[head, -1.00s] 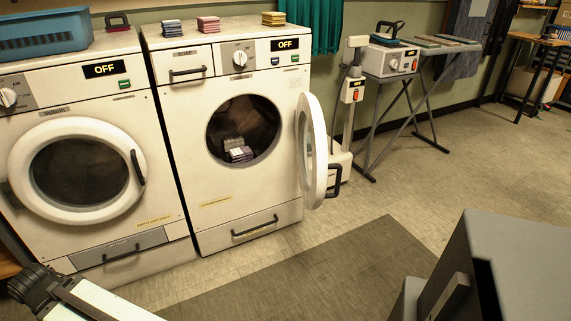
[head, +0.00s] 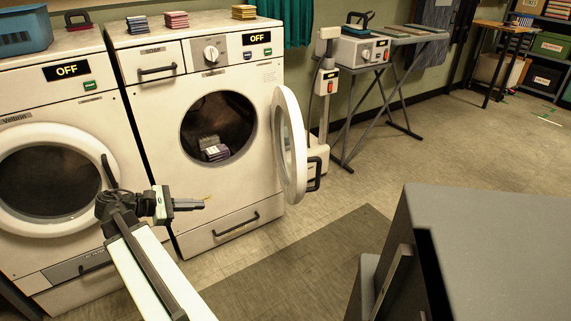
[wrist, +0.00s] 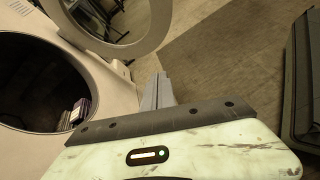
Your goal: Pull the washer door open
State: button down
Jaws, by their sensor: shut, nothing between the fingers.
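The white washer (head: 150,108) has its round door (head: 279,120) swung wide open on the right side of its opening, in the head view. The door's dark handle (head: 315,175) is on its outer edge, away from the opening. In the wrist view the door ring (wrist: 158,22) is beyond my shut fingers (wrist: 160,77).
A second white machine (head: 60,100) with its round door shut stands at the left. A scale-like stand (head: 326,85) and an ironing table (head: 375,70) are right of the washer. A grey block (head: 490,240) fills the lower right. Floor between is clear.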

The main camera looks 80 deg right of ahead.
aim_at(294, 162)
jog(key=s+d+r+g+y, duration=0.1)
jog(key=s+d+r+g, duration=0.3)
jog(key=s, duration=0.3)
jog(key=s+d+r+g, duration=0.3)
jog(key=s+r, duration=0.3)
jog(key=s, duration=0.1)
jog(key=shift+n, duration=0.4)
jog(key=x, duration=1.4)
jog(key=shift+f, duration=0.2)
jog(key=shift+s+d, duration=0.1)
jog(key=shift+d, duration=0.15)
jog(key=shift+s, duration=0.15)
